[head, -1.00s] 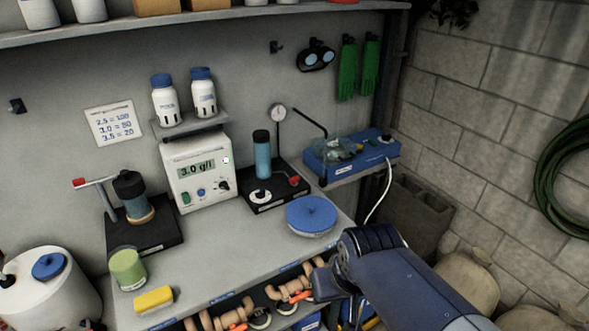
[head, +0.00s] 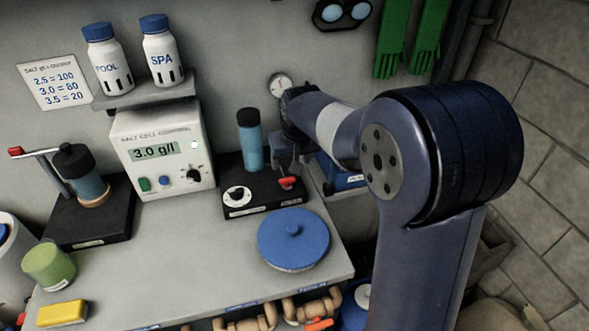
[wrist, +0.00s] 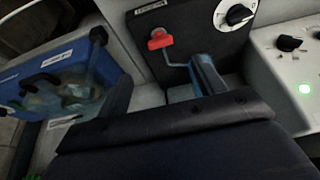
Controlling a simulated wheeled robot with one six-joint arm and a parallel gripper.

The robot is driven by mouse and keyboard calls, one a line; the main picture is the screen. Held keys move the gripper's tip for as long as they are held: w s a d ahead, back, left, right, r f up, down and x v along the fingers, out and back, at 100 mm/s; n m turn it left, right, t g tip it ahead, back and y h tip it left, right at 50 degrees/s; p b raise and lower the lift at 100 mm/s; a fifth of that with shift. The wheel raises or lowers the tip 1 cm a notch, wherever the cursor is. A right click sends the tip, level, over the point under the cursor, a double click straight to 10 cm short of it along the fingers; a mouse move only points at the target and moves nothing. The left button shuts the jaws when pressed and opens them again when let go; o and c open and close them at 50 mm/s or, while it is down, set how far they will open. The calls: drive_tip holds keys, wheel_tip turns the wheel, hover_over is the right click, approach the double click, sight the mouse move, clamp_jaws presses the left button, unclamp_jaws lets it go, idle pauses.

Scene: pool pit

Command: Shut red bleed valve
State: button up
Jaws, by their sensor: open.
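The red bleed valve (head: 288,183) is a small red handle on the right part of a black base (head: 262,201), beside a blue cylinder (head: 251,140). In the wrist view the red handle (wrist: 160,39) sits at upper centre, with a thin bent metal pipe beside it. My gripper (head: 284,165) is at the valve, just above and behind the handle in the head view. In the wrist view my gripper (wrist: 165,82) is open, with the handle beyond the gap between its fingers and apart from them. Whether the valve is open or shut I cannot tell.
A white control box (head: 161,151) reading 3.0 g/l stands left of the black base. A blue lid (head: 293,238) lies in front. A blue case (wrist: 60,75) is close beside my gripper. A gauge (head: 280,85) is behind. The counter's middle is clear.

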sight(287, 179)
drive_tip(key=p+x, duration=0.1)
drive_tip(key=x, duration=0.9)
drive_tip(key=shift+w+f+p, duration=0.15)
drive_tip(key=shift+f+p, duration=0.15)
drive_tip(key=shift+f, duration=0.05)
drive_tip(key=shift+c, duration=0.2)
drive_tip(key=c, duration=0.9)
drive_tip(key=shift+c, duration=0.2)
